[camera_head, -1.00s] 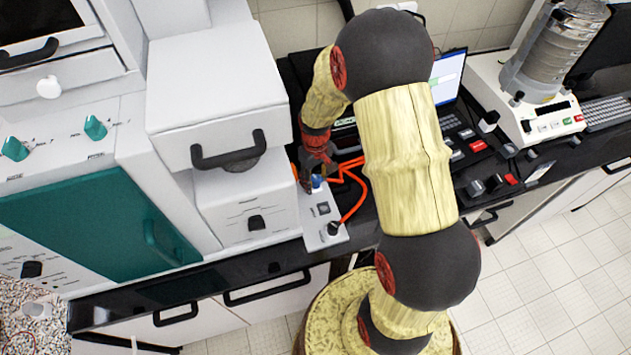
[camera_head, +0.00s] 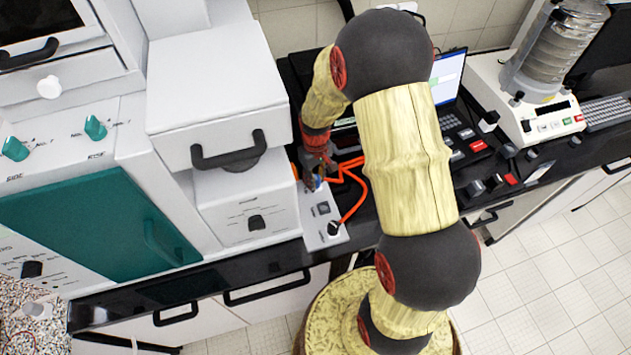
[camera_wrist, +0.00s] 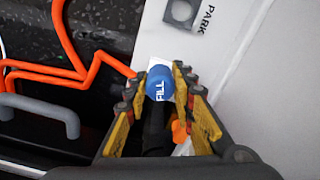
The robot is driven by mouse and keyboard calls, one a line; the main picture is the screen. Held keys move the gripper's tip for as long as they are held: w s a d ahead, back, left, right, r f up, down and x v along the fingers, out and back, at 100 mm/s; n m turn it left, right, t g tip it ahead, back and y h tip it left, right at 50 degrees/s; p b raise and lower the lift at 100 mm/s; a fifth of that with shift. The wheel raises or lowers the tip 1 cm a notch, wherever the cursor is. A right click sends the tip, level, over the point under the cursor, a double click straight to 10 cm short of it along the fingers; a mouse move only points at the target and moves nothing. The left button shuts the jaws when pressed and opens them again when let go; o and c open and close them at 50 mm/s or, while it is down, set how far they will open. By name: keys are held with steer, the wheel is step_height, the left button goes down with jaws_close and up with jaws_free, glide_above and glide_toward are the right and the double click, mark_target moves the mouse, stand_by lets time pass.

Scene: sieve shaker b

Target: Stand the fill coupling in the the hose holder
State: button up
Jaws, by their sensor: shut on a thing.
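The fill coupling (camera_wrist: 160,83) has a blue round end marked FILL and sits between my fingertips in the wrist view. My gripper (camera_wrist: 165,92) is shut on it, one yellow-and-grey finger on each side. In the head view my gripper (camera_head: 314,178) is low over the far end of a pale panel, with a bit of blue at its tips. The hose holder (camera_wrist: 185,14), a grey square with a round opening beside the word PARK, is on the same panel, ahead of the coupling and apart from it. The coupling's lower part is mostly hidden by my gripper.
An orange hose (camera_head: 352,205) loops beside the panel to a black fitting (camera_head: 334,229) at its near end. A white cabinet (camera_head: 245,205) stands close on the left. A laptop (camera_head: 449,75) and a sieve shaker (camera_head: 530,95) are to the right.

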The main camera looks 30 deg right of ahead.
mark_target(315, 177)
jaws_close()
steer(key=shift+r, duration=0.15)
steer(key=shift+r+p, duration=2)
steer(key=shift+r, duration=0.9)
steer(key=shift+r, duration=0.1)
steer(key=shift+r+p, duration=0.95)
steer(key=shift+r, duration=0.45)
steer(key=shift+d, duration=0.1)
